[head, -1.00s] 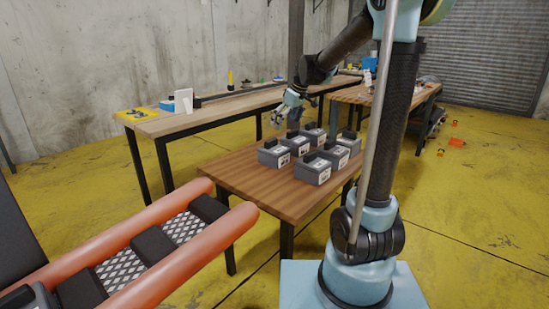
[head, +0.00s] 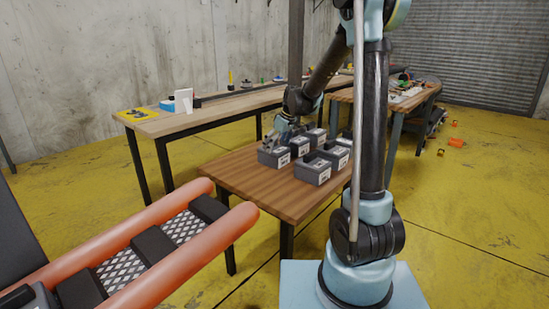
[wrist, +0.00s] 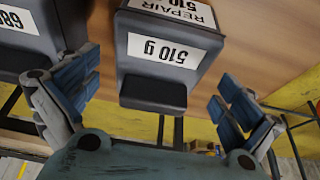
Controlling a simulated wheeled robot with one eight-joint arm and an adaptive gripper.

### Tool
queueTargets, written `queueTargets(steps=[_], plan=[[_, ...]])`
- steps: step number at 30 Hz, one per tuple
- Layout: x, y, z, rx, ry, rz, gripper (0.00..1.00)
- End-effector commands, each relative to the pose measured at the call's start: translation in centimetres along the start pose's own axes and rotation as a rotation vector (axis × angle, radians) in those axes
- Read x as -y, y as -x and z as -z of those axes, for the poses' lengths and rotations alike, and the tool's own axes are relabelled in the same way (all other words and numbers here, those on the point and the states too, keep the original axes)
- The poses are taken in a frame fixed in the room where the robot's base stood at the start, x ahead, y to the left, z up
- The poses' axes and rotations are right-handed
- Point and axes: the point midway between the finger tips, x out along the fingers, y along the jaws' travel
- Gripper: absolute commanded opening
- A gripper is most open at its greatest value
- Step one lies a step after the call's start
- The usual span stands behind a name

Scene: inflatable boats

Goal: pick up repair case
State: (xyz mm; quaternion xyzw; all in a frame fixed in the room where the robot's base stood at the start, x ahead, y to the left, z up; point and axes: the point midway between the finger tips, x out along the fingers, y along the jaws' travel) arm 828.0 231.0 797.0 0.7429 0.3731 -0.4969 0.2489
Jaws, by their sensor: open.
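Several dark grey repair cases with white labels stand in two rows on the low wooden table (head: 240,180). My gripper (head: 277,141) is low over the left case (head: 272,159) of the back row in the head view. In the wrist view my gripper (wrist: 157,80) is open, with blue-padded fingers on either side of a case (wrist: 165,62) labelled "REPAIR" and "510 g". Its black handle (wrist: 153,92) faces my palm, between the fingers. The fingers look apart from the case, and nothing is held. Another case (wrist: 35,38), its label partly cut off, stands close to the left finger.
A front-row case (head: 312,172) stands near the table's right side. A long workbench (head: 215,112) and another table (head: 395,103) stand behind. An orange inflatable boat (head: 165,255) fills the lower left. The low table's front left is bare.

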Motion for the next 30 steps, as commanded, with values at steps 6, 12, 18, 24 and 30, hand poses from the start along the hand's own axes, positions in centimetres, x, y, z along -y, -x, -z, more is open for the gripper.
queueTargets(steps=[6,12,18,24,30], plan=[[-0.1,-2.1,-0.3,0.000,0.000,0.000,1.00],[-0.1,-4.3,-0.4,0.000,-0.001,-0.001,1.00],[-0.1,-5.1,-0.5,0.000,-0.002,-0.002,1.00],[-0.1,-5.1,-0.5,0.000,-0.001,-0.002,0.98],[-0.1,-5.1,-0.5,0.000,-0.001,-0.002,0.52]])
